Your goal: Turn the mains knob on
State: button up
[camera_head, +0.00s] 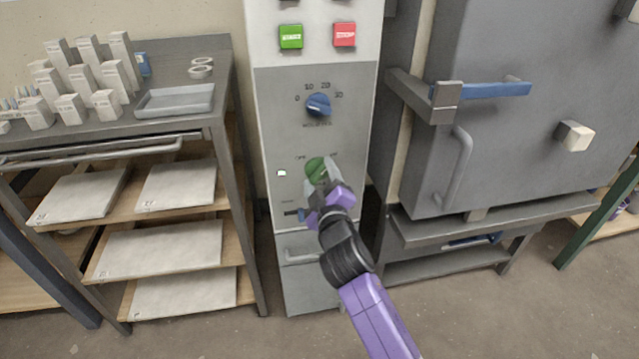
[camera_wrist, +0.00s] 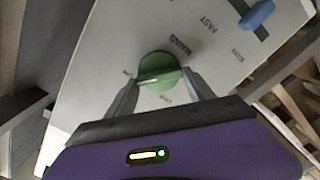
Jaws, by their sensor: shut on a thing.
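The green mains knob (camera_head: 315,167) is on the grey front panel of the control cabinet, below the blue holding knob. In the head view, the label at its upper left reads OFF, and a partly covered one is at its upper right. My gripper (camera_head: 325,176) is shut on the knob and hides its lower right. In the wrist view the knob (camera_wrist: 158,66) sits between my two fingers (camera_wrist: 160,79), beside the word MAINS. Its pale pointer line points left there, roughly toward a small label that looks like ON.
Above are the blue holding knob (camera_head: 318,105), a green button (camera_head: 291,37) and a red button (camera_head: 344,35). A slider (camera_wrist: 257,15) is below the knob. A shelf rack (camera_head: 222,110) stands left, a kiln (camera_head: 520,130) right.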

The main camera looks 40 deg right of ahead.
jog(key=shift+f+m, duration=0.1)
jog(key=shift+m, duration=0.5)
jog(key=shift+b, duration=0.3)
jog(key=o, duration=1.4)
jog(key=shift+s, duration=0.1)
jog(key=v, duration=0.7)
jog(key=shift+s+a, duration=0.2)
jog(key=shift+s, duration=0.05)
